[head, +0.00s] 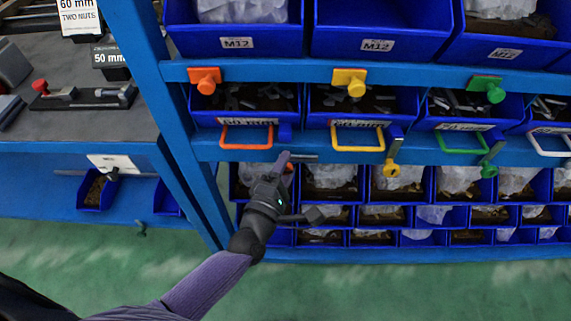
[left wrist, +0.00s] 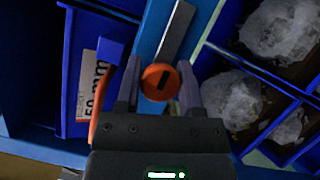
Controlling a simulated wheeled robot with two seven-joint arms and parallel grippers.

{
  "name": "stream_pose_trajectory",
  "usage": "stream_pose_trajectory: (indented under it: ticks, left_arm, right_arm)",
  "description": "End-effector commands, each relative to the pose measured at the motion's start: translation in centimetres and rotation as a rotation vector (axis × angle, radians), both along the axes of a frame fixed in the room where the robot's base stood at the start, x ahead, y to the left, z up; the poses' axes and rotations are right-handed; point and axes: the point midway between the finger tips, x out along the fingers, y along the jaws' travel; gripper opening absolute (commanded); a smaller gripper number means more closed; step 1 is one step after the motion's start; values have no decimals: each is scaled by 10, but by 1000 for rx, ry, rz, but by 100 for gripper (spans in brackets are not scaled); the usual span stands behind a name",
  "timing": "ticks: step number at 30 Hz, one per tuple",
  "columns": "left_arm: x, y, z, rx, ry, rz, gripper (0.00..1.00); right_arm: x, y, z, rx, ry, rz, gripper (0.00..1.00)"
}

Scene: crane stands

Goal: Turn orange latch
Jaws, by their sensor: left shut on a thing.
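The orange latch has a round orange knob with a dark slot, seen in the left wrist view (left wrist: 158,82). A grey bar (left wrist: 176,35) runs away from the knob along the blue rail. My left gripper (left wrist: 159,90) is shut on the knob, one finger on each side. In the head view my left gripper (head: 282,168) reaches up to the blue rail, below the orange drawer handle (head: 246,138). It hides most of the latch there. My right gripper is not in view.
A yellow latch (head: 391,167) and a green latch (head: 489,168) hang on the same rail to the right. Orange (head: 205,79), yellow (head: 350,81) and green (head: 488,87) knobs sit above. Blue bins fill the rack. A grey workbench (head: 70,130) stands at left.

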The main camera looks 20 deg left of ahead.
Motion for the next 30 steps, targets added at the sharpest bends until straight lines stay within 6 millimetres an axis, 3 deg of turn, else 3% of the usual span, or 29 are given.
stream_pose_trajectory:
  ticks: [7, 8, 12, 23, 30]
  left_arm:
    - [0, 0, -1, 0, 3, -1, 0]
    - [0, 0, -1, 0, 3, -1, 52]
    - [0, 0, -1, -1, 2, -1, 82]
    - [-7, 1, -1, -1, 2, -1, 84]
    - [-59, 6, -6, 1, 5, -2, 84]
  right_arm:
    - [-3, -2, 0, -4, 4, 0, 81]
    - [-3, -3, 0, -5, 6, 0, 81]
    - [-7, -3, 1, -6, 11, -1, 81]
    - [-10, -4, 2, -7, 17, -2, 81]
    - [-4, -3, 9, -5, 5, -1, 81]
